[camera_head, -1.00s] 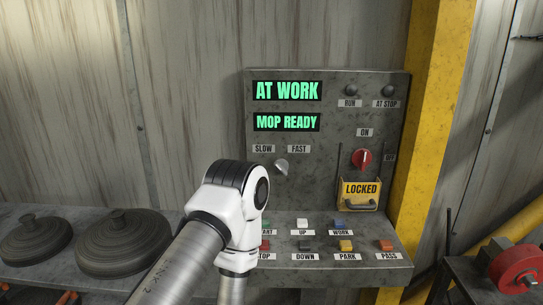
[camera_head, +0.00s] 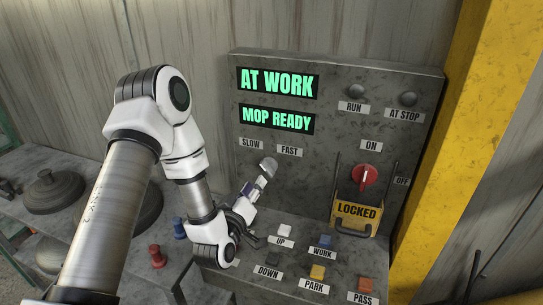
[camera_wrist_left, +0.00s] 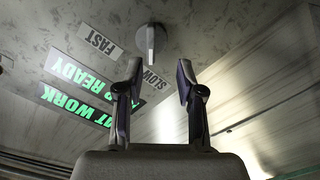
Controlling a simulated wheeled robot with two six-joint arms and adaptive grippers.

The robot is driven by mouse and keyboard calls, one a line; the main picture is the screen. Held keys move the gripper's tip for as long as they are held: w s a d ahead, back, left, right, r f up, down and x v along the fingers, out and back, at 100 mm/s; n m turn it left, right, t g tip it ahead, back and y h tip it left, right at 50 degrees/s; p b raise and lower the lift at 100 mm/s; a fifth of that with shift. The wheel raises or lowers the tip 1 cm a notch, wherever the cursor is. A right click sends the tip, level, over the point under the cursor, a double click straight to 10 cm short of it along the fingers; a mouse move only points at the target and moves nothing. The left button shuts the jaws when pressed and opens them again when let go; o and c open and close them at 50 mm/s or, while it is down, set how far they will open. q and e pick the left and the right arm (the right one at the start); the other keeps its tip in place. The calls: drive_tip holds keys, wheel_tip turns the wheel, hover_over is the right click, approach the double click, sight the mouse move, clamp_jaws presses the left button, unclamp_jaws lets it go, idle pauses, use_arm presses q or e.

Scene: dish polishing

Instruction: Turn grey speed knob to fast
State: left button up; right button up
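The grey speed knob (camera_head: 268,166) is on the upright panel, below the SLOW (camera_head: 251,143) and FAST (camera_head: 289,151) labels. In the left wrist view the knob (camera_wrist_left: 151,44) shows as a raised bar just beyond the fingertips. My left gripper (camera_head: 262,183) reaches up to the knob from the lower left. In the left wrist view its two fingers (camera_wrist_left: 158,67) are open, with nothing between them; the knob lies ahead of the gap, slightly left of its middle. My right gripper is not in view.
The panel's displays read AT WORK (camera_head: 278,83) and MOP READY (camera_head: 277,119). A red switch (camera_head: 365,176) stands right of the knob above a yellow LOCKED plate (camera_head: 357,212). Several buttons line the lower ledge. Round grey lidded pieces (camera_head: 50,193) sit at left.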

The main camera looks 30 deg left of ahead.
sight(264, 169)
use_arm(q)
drive_tip(key=p+x, duration=0.1)
drive_tip(key=x, duration=0.1)
drive_tip(key=p+x, duration=0.1)
drive_tip(key=x, duration=0.1)
drive_tip(key=r+p+x, duration=0.1)
drive_tip(key=x, duration=0.2)
drive_tip(key=shift+d, duration=0.2)
drive_tip(key=shift+s+d+r, duration=0.15)
drive_tip(key=shift+s+d, duration=0.05)
drive_tip(key=c, duration=0.5)
clamp_jaws()
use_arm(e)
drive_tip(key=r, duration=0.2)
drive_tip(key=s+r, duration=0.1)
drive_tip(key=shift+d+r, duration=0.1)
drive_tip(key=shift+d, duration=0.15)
